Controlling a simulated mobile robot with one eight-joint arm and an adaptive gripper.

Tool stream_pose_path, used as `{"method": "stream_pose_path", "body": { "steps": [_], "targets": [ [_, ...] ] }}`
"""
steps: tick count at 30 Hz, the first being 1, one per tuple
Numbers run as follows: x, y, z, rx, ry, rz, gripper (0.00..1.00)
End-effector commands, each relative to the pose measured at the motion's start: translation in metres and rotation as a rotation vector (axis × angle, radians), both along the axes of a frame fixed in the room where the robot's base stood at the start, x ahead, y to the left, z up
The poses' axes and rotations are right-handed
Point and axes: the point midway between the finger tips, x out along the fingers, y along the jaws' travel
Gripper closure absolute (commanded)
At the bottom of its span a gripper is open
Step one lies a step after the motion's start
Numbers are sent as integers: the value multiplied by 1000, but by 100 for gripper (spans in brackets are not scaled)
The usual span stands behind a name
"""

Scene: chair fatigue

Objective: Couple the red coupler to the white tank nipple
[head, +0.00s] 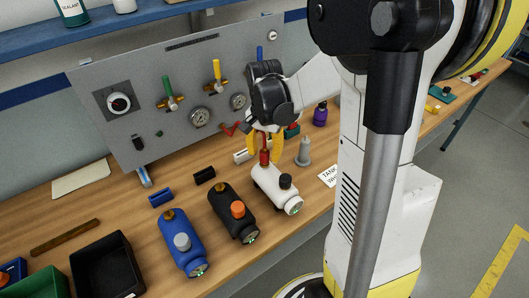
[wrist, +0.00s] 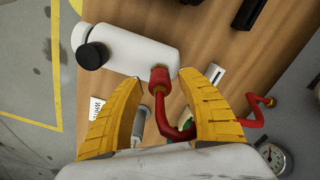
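The white tank (head: 277,190) lies on the bench with a black knob on its near part; it also shows in the wrist view (wrist: 135,48). The red coupler (head: 264,157) stands upright over the tank's far end, where the nipple is hidden. In the wrist view the coupler (wrist: 160,80) meets the tank's edge, and its red hose curves back towards my gripper. I cannot tell whether it is locked. My gripper (head: 264,148) is around the coupler, its yellow fingers (wrist: 163,82) apart with gaps visible on both sides.
A black tank (head: 232,212) and a blue tank (head: 182,243) lie to the left. A grey nozzle-shaped piece (head: 304,152) stands close right of the white tank. A gauge panel (head: 180,100) stands behind. Black (head: 105,268) and green bins are at front left.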

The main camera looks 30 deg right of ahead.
Motion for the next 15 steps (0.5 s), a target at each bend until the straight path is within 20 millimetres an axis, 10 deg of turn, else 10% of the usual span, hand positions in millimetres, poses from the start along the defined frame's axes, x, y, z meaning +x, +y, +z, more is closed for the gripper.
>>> {"method": "stream_pose_path", "body": {
  "steps": [15],
  "targets": [
    [-1,0,39,0,0,0,54]
  ]
}}
